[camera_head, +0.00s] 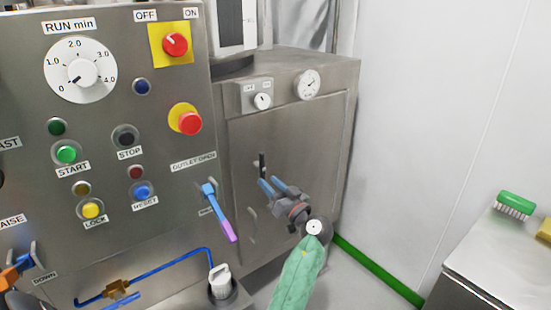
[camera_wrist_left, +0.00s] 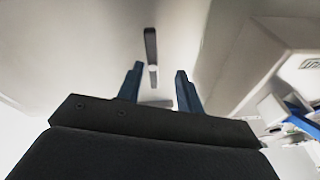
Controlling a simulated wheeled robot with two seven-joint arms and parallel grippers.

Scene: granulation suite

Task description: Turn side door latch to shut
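The side door (camera_head: 300,140) is a grey metal panel on the cabinet's right part. Its latch (camera_head: 262,165) is a small dark upright bar on the door. In the left wrist view the latch (camera_wrist_left: 151,48) stands upright, with a pale spot near its lower end. My left gripper (camera_head: 269,181) has two blue fingers and points at the door, just below the latch. In the left wrist view the gripper (camera_wrist_left: 158,78) is open, with its fingers apart and the latch beyond the gap. I cannot tell whether either finger touches it. My right gripper is not in view.
A control panel (camera_head: 110,120) with buttons and a dial fills the left. A blue and purple outlet lever (camera_head: 218,210) sticks out left of my gripper. A green brush (camera_head: 515,204) lies on a steel table (camera_head: 500,255) at right.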

